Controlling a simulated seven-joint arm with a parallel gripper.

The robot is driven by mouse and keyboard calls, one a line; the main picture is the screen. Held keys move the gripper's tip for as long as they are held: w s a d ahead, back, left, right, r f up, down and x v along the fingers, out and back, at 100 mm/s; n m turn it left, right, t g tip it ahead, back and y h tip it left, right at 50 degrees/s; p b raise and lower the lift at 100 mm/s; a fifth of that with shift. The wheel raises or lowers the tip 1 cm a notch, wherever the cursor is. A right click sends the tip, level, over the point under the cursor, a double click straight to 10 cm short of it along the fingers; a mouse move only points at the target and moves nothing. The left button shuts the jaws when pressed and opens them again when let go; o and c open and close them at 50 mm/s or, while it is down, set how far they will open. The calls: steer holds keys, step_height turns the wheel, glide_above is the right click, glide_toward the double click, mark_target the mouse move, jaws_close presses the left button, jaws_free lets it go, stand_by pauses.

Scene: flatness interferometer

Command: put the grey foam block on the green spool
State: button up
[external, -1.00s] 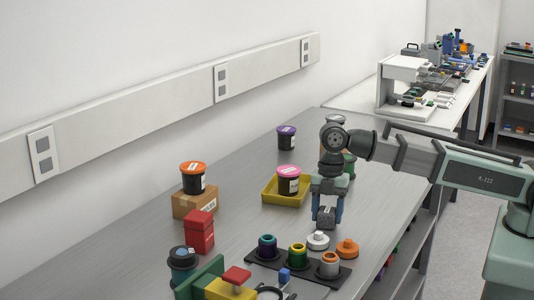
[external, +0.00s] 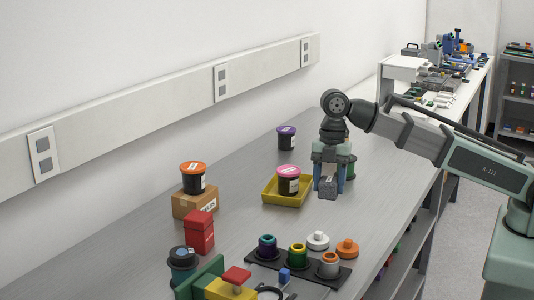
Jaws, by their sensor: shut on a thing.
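My gripper (external: 328,180) points down and is shut on the grey foam block (external: 327,189), with a finger on each side of it. A green thing (external: 351,168), which looks like the green spool, stands just behind and right of the gripper. The gripper and wrist hide much of it, so its top is unclear. The block is in front and left of it in the picture. The block's exact height over the table cannot be told.
A yellow tray (external: 270,197) holding a pink-lidded jar (external: 288,181) is close left of the block. A purple-lidded jar (external: 286,138) stands farther back. A black rack (external: 262,256) with coloured rings is in front. The table right of the tray is mostly clear.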

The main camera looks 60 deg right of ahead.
steer(key=shift+r, duration=0.6)
steer(key=w+d+r+m+t+h, duration=0.1)
steer(key=w+d+r+m, duration=0.15)
steer(key=d+m, duration=0.65)
steer(key=w+d+r+m, duration=0.25)
steer(key=d+m, duration=0.25)
steer(key=d, duration=0.7)
steer(key=w+d+r+m+t+h, duration=0.1)
steer(key=w+d+r+m, duration=0.15)
steer(key=d+m, duration=0.6)
steer(key=shift+n, duration=0.95)
steer(key=shift+w+d+f, duration=0.1)
steer(key=shift+d+f, duration=0.35)
steer(key=shift+f, duration=1.3)
steer(key=shift+w+d+f, duration=0.1)
steer(key=shift+d+f, duration=0.3)
steer(key=shift+f, duration=1.4)
steer(key=shift+w+d+f, duration=0.1)
steer(key=shift+d+f, duration=0.35)
steer(key=shift+f, duration=1.3)
steer(key=shift+f, duration=0.1)
steer(key=o, duration=1)
